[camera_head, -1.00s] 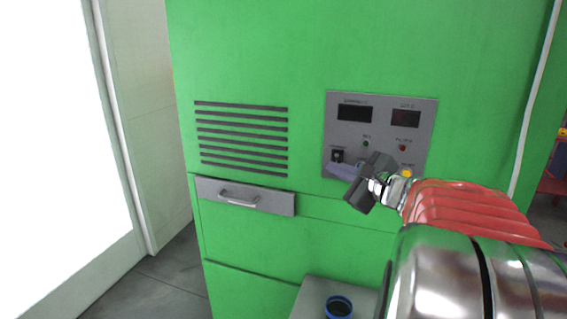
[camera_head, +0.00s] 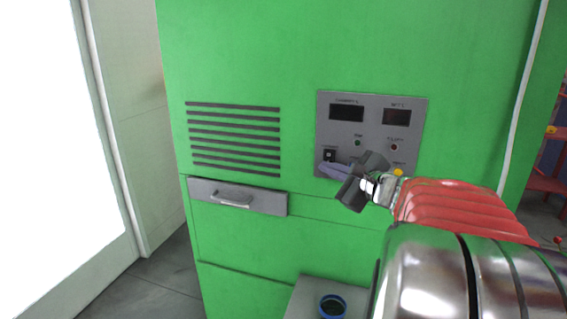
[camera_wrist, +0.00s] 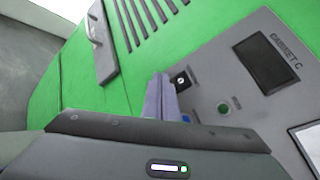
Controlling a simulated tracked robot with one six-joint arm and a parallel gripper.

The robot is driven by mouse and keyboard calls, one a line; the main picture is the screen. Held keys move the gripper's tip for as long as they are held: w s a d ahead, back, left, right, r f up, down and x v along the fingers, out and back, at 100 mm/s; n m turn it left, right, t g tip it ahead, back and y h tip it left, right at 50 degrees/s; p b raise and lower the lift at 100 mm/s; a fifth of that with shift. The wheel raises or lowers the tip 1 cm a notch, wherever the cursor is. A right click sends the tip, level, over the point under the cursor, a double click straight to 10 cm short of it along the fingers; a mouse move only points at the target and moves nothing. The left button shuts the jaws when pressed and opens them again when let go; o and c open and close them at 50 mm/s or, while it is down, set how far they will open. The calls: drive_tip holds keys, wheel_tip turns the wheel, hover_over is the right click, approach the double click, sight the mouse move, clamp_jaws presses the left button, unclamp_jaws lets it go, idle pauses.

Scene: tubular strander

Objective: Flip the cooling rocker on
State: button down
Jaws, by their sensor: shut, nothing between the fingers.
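The grey control panel (camera_head: 371,110) is set in the green cabinet, with two dark displays, small indicator lamps and a black rocker switch (camera_head: 329,155) at its lower left. The rocker also shows in the wrist view (camera_wrist: 182,80), just beside my fingertips. My gripper (camera_head: 333,171) is shut and empty, its pale purple fingers in front of the panel just below the rocker. In the wrist view the fingers (camera_wrist: 160,98) lie together. I cannot tell whether they touch the rocker, nor read its position. A blue button (camera_wrist: 187,118) shows beside the fingers.
A vent grille (camera_head: 235,140) and a drawer with a handle (camera_head: 235,198) are left of the panel. A grey ledge (camera_head: 303,297) with a blue-rimmed cup (camera_head: 333,306) is below. A yellow button (camera_head: 398,172) sits at the panel's lower right.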

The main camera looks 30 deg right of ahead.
drive_tip(key=shift+w+d, duration=0.4)
drive_tip(key=shift+d, duration=0.15)
idle(1.5)
idle(0.4)
drive_tip(key=shift+s+a, duration=0.5)
drive_tip(key=shift+a, duration=0.1)
drive_tip(key=s+a, duration=0.1)
drive_tip(key=a, duration=0.1)
drive_tip(key=s+a, duration=0.2)
drive_tip(key=shift+r, duration=0.4)
idle(0.5)
